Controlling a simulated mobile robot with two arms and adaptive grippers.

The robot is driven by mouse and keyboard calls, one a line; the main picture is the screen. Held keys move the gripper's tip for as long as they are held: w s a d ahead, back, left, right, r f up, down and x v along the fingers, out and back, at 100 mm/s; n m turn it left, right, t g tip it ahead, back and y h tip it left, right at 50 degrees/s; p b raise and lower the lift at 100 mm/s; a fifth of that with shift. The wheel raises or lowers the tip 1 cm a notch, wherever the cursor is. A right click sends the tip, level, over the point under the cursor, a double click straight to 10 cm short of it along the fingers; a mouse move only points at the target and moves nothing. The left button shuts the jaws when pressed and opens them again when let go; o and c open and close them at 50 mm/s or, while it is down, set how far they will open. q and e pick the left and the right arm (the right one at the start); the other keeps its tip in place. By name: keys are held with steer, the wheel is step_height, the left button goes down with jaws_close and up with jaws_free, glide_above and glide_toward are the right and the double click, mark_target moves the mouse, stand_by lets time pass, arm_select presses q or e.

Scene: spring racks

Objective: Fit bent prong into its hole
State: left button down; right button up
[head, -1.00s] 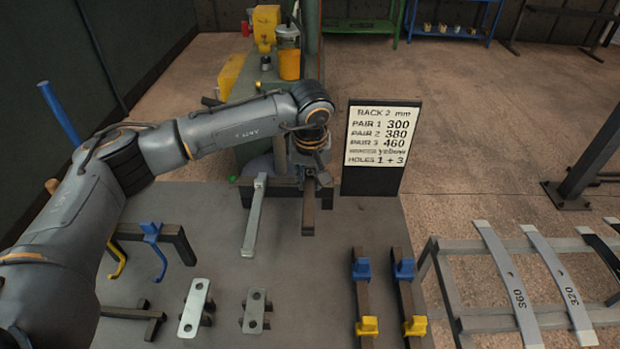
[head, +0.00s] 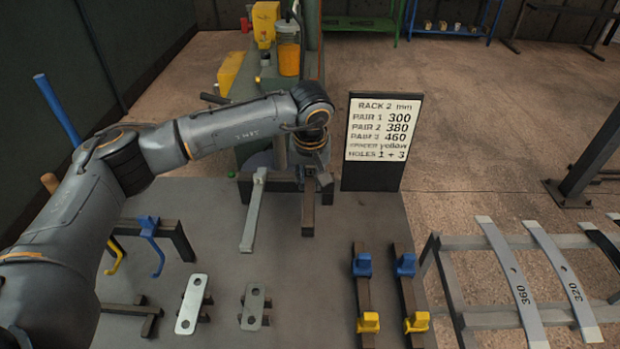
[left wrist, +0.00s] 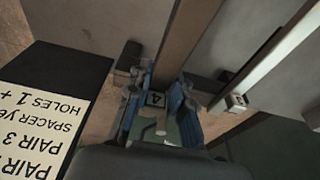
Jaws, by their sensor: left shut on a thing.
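My left gripper (head: 318,176) is at the back edge of the grey bench, pointing down. In the left wrist view its two fingers (left wrist: 160,118) are shut on a dark brown bar, which I take for the prong (left wrist: 185,42). The bar's near end carries a tag marked 4. In the head view the prong (head: 308,208) reaches from the gripper toward the front of the bench; its bend cannot be made out. A paler grey bar (head: 253,215) lies to its left, apart from it. The hole it belongs to cannot be identified. My right gripper is not in view.
A sign (head: 383,130) stands right of the gripper, listing holes 1 + 3. Two-hole plates (head: 191,305) and blue and yellow hooks (head: 150,228) are at left. Two rails (head: 365,295) with blue and yellow blocks are at front right. A rack (head: 450,285) of springs is beyond.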

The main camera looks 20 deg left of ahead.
arm_select(q)
steer(key=shift+s+b+x, duration=0.15)
steer(key=shift+b+x, duration=0.45)
steer(key=shift+x, duration=0.1)
steer(key=shift+s+b+x, duration=0.1)
steer(key=shift+b+x, duration=0.45)
steer(key=shift+x, duration=0.1)
steer(key=c, duration=1.2)
jaws_free()
steer(key=shift+d+f, duration=0.1)
steer(key=shift+o, duration=0.5)
steer(key=shift+s+f, duration=0.1)
steer(key=v, duration=1.2)
